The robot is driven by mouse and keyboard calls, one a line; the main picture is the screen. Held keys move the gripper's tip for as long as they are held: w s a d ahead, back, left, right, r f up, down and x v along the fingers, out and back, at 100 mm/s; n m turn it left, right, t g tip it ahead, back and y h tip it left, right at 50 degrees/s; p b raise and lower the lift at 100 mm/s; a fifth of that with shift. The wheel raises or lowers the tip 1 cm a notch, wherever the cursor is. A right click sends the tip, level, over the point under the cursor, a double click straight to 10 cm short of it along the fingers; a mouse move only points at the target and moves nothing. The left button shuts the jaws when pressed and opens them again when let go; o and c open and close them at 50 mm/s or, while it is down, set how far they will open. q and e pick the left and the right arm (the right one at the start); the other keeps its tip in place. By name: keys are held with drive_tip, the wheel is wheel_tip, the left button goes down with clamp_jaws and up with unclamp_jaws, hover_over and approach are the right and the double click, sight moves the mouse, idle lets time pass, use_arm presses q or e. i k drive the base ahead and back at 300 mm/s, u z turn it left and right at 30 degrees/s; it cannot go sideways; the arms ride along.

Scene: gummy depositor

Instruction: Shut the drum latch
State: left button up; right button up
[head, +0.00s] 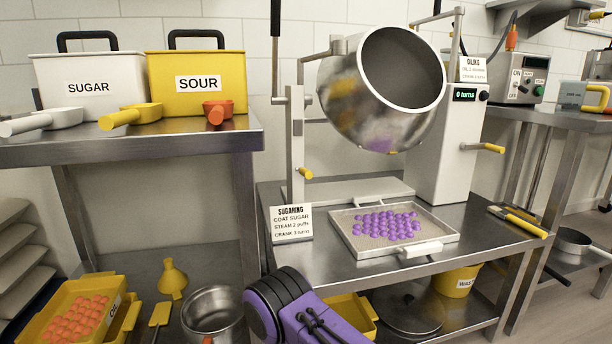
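The steel drum (372,95) hangs tilted between a left post and a white machine housing (440,160), its dark open mouth facing up and right. A small yellow-tipped lever (305,173) sticks out from the left post (295,140). I cannot tell for sure whether it is the drum latch, or whether the latch is open or shut. A yellow-handled crank (488,148) is on the right of the housing. A purple and black part of my arm shows at the bottom middle, below the bench. Neither gripper's fingers can be seen.
A tray (350,248) of purple gummies lies on the bench below the drum. A sugaring sign (291,224) stands at the bench's left. Yellow-handled tools (517,221) lie at the right edge. Sugar (88,110) and sour (197,105) bins stand on the left shelf.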

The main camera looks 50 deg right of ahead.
sight(305, 173)
drive_tip(key=k, duration=0.75)
drive_tip(key=z, duration=0.95)
drive_tip(key=i, duration=0.5)
drive_tip(key=z, duration=0.1)
